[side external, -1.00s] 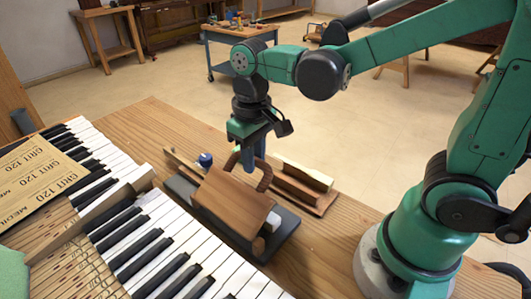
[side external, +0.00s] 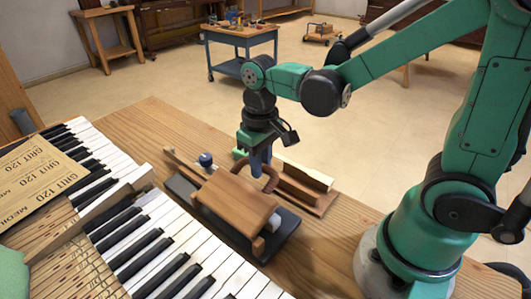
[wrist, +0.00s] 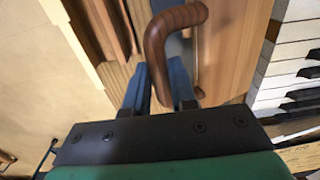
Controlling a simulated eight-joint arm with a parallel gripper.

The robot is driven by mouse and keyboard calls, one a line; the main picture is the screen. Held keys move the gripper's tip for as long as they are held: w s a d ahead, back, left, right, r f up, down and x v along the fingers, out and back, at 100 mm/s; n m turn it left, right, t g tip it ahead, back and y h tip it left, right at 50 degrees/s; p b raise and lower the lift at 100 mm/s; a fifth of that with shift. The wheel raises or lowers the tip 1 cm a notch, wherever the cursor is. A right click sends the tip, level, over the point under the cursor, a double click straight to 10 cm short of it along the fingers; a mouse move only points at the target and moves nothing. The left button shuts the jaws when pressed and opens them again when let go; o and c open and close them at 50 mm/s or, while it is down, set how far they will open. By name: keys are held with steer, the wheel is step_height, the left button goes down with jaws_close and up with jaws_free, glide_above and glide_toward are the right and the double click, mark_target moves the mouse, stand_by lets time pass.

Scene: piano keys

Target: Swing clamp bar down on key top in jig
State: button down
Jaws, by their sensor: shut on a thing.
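The clamp bar (side external: 236,203) is a broad brown wooden board on the dark jig base (side external: 284,236). It lies nearly flat, tilted slightly. A dark brown loop handle (side external: 270,178) stands at its far edge; the handle also shows in the wrist view (wrist: 168,30). My gripper (side external: 261,166) is shut on this handle, with its blue fingers on either side of it in the wrist view (wrist: 158,85). A small white piece (side external: 273,221), perhaps the key top, shows at the bar's right end; the rest under the bar is hidden.
A wooden rack (side external: 306,190) with a pale strip lies just behind the jig. Piano keys (side external: 165,240) run close along the jig's front. Bare bench (side external: 340,235) lies to the right.

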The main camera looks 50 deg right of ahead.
steer(key=shift+d+f, duration=0.25)
steer(key=shift+f, duration=0.25)
steer(key=shift+d+f, duration=0.15)
steer(key=shift+f, duration=0.35)
steer(key=shift+d+f, duration=0.15)
steer(key=shift+f, duration=0.35)
steer(key=c, duration=0.7)
jaws_free()
steer(key=shift+r, duration=3.05)
steer(key=shift+s, duration=0.1)
